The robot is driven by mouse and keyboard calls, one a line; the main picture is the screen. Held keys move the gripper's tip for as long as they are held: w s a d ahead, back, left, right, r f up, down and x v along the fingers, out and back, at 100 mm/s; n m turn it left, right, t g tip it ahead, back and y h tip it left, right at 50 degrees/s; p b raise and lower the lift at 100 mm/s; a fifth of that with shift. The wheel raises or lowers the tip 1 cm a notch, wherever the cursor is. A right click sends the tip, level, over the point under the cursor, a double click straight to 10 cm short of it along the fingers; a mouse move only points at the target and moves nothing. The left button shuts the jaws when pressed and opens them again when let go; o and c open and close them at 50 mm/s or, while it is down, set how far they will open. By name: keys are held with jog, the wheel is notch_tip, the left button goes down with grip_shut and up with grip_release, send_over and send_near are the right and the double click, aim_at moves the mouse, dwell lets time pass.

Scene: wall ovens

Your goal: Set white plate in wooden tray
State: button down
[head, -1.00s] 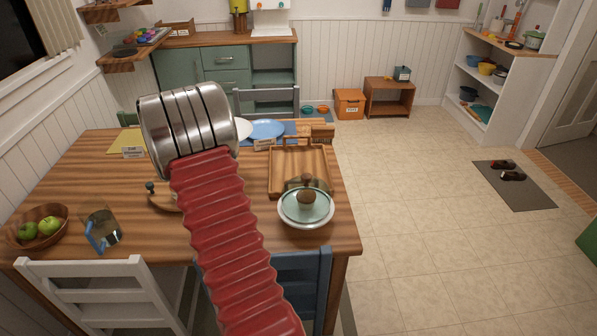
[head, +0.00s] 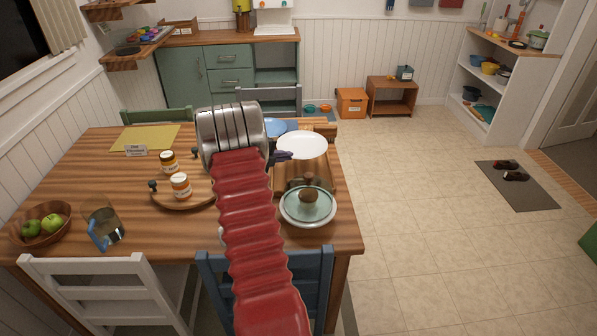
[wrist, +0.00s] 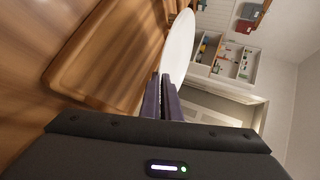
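The white plate (head: 302,145) is in the air above the far part of the wooden tray. My gripper (head: 283,155) is shut on the plate's left rim in the head view. In the wrist view, the two dark fingers (wrist: 162,98) pinch the edge of the white plate (wrist: 179,50). The wooden tray (head: 284,186) lies on the table, partly hidden by the plate and a lidded dish. In the wrist view the tray (wrist: 95,75) is to the left of the plate, which is apart from it.
A blue plate (head: 277,127) lies behind my arm. A round board with jars (head: 181,186), a glass pitcher (head: 102,225) and an apple bowl (head: 40,226) are at left. Chairs stand around the table.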

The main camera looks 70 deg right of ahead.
jog(key=shift+f, duration=3.05)
jog(key=shift+f, duration=0.1)
jog(key=shift+f, duration=1.8)
jog(key=c, duration=2.3)
grip_release()
jog(key=shift+w+a, duration=0.1)
jog(key=shift+v, duration=3.7)
